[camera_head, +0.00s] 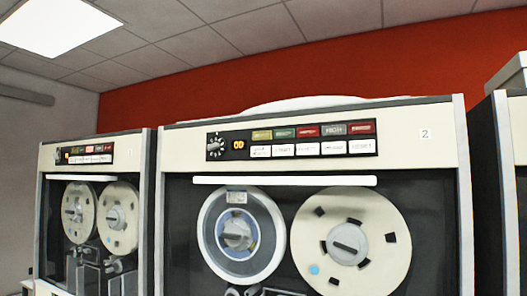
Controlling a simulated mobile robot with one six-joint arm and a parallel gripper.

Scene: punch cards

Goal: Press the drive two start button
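Drive two (424,150), a pale tape cabinet marked "2" at its upper right, fills the middle of the head view. Its black control panel (245,135) has a row of coloured indicators along the top. Below them is a row of white push buttons (307,149). Their small labels are too blurred to tell surely which one is start. A selector knob (216,146) and a small orange display (239,145) sit at the panel's left. My gripper is not in view.
A similar tape cabinet (125,148) stands at left. Another cabinet (518,150) stands close at right. A red wall (400,60) is behind.

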